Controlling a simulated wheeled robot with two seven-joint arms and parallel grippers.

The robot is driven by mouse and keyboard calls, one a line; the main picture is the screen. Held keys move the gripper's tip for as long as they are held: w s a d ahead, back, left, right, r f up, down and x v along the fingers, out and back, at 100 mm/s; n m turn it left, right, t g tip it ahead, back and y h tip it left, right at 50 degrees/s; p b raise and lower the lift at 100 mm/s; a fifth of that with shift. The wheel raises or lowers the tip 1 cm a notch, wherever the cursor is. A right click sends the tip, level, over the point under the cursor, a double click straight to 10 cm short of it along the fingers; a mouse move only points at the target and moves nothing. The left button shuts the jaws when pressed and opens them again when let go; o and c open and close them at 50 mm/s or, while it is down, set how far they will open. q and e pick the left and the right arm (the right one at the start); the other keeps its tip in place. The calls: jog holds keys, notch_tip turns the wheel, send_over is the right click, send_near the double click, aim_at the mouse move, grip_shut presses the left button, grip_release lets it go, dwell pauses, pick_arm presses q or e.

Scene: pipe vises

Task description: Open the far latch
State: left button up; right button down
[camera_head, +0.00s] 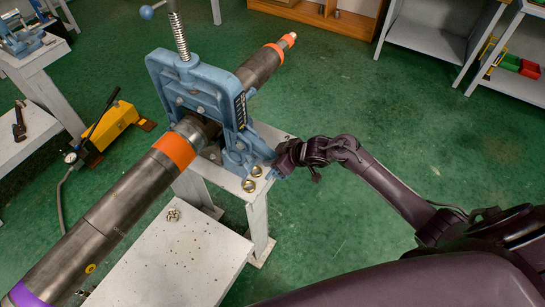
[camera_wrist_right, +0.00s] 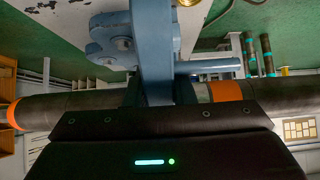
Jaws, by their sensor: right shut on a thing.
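A blue pipe vise (camera_head: 205,90) stands on a light metal stand. Its upright frame is around a long dark pipe (camera_head: 125,205) with orange bands. My right gripper (camera_head: 281,160) is at the vise's lower right side, by its blue hinge and latch parts (camera_head: 240,150). In the right wrist view a blue bar (camera_wrist_right: 153,45) of the vise runs down between my right gripper's fingers (camera_wrist_right: 157,95), and the gripper is shut on it. The fingertips are partly hidden, and I cannot tell whether this bar is the far latch. My left gripper is not in view.
A white bench (camera_head: 180,262) stands in front of the vise stand. A yellow pump (camera_head: 110,128) with a hose is on the green floor at left. Shelves (camera_head: 440,35) are at the back right. The floor around my right forearm looks clear.

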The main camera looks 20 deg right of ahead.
jog(key=c, duration=1.2)
grip_release()
jog(key=v, duration=0.7)
jog(key=shift+s+d+r+b, duration=0.15)
jog(key=shift+s+r+b, duration=0.1)
jog(key=shift+b, duration=0.1)
